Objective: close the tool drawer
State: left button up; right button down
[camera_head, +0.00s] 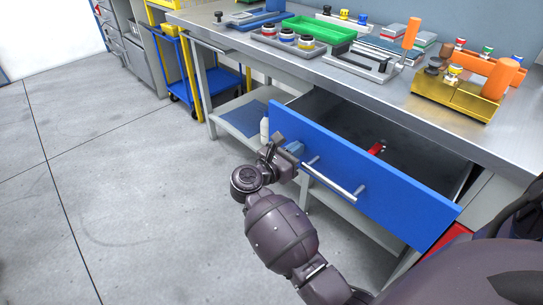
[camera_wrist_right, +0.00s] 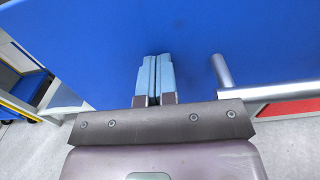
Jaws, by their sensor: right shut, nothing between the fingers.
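The tool drawer (camera_head: 365,185) is pulled open below the workbench, its blue front facing me with a silver bar handle (camera_head: 333,180) across it. A red item (camera_head: 376,149) lies inside. My right gripper (camera_head: 294,147) is at the left part of the blue front, left of the handle. In the right wrist view my gripper's blue fingers (camera_wrist_right: 154,80) are together and empty, pointing at the blue front (camera_wrist_right: 235,35), with the handle (camera_wrist_right: 222,75) to their right. I cannot tell whether the fingertips touch the front. My left gripper is not in view.
The workbench top (camera_head: 225,38) holds a green tray (camera_head: 320,29), a grey fixture (camera_head: 362,62) and a gold block with orange parts (camera_head: 455,95). A white bottle (camera_head: 265,130) stands on the lower shelf. A blue cart (camera_head: 172,60) stands at the back left. The floor at left is clear.

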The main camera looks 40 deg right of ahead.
jog(key=d, duration=0.5)
jog(key=w+d, duration=0.1)
jog(key=d, duration=0.9)
jog(key=shift+w+d, duration=0.15)
jog(key=shift+d, duration=0.45)
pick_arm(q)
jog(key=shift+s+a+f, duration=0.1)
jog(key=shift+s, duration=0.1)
pick_arm(e)
jog(key=shift+r, duration=0.2)
jog(key=shift+d+r, duration=0.15)
